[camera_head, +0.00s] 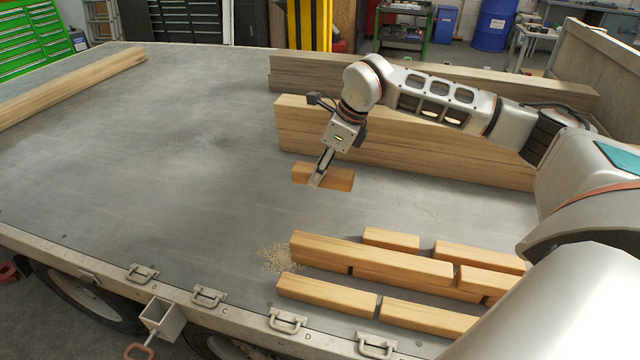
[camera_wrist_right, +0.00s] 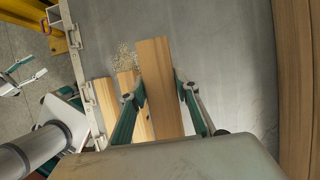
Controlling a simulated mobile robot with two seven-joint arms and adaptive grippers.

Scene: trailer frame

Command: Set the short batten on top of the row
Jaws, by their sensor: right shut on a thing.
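My right gripper (camera_head: 318,181) is shut on the short batten (camera_head: 341,180), a light wooden block lying level between its fingers. It is in the middle of the head view, behind the row and in front of the stacked boards. The right wrist view shows the short batten (camera_wrist_right: 158,75) between the two teal fingers. The row (camera_head: 326,293) lies near the trailer's front edge, made of several battens with gaps between them. A longer batten (camera_head: 370,258) lies on top of it. My arm hides the row's right end.
Stacked boards (camera_head: 420,150) stand behind the short batten. A long beam (camera_head: 75,85) lies at the far left. Sawdust (camera_head: 279,258) lies at the row's left end. Latch handles (camera_head: 287,321) line the front edge. The deck's left and middle (camera_head: 150,170) are clear.

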